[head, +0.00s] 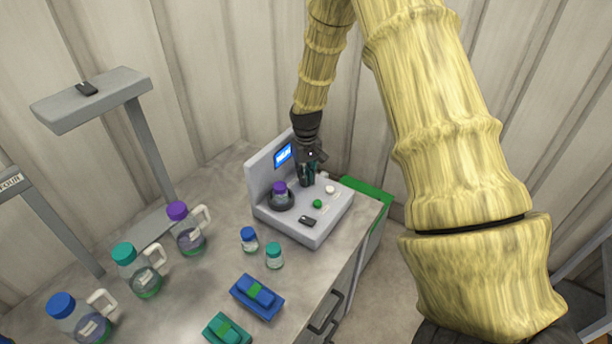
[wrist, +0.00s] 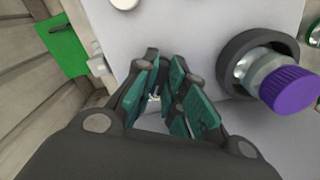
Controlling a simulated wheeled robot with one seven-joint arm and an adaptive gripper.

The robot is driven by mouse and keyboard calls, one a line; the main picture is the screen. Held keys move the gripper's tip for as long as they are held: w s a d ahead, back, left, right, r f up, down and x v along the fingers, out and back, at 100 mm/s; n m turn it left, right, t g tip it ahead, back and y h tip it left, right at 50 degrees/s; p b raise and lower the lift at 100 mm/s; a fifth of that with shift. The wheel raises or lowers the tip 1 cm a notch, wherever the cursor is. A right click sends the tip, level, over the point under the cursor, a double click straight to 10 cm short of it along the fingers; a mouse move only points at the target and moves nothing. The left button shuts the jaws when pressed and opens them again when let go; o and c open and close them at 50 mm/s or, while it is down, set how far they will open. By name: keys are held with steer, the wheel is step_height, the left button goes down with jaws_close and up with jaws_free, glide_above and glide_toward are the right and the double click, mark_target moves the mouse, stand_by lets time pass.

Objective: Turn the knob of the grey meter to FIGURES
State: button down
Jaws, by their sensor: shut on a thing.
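The grey meter (head: 327,222) stands on the bench, with a lit blue screen (head: 283,155) on its upright back; the screen's text is too small to read. A purple-capped vial (head: 279,189) sits in the dark round well on its deck and also shows at the right of the wrist view (wrist: 288,88). My gripper (head: 307,182) points down at the deck, right of the vial. In the wrist view my gripper (wrist: 163,85) has its teal-padded fingers closed around the meter's knob, which is mostly hidden between them. The knob's pointing direction cannot be seen.
A green button (head: 317,203), a white button (head: 329,189) and a dark switch (head: 308,221) are on the deck near my gripper. Small vials (head: 274,256), jugs (head: 187,228) and a blue block (head: 257,296) stand leftward and in front.

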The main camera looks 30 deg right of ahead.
steer(key=c, duration=1.5)
jaws_free()
steer(key=shift+r, duration=0.1)
step_height(320, 180, up, 12)
steer(key=shift+f, duration=0.1)
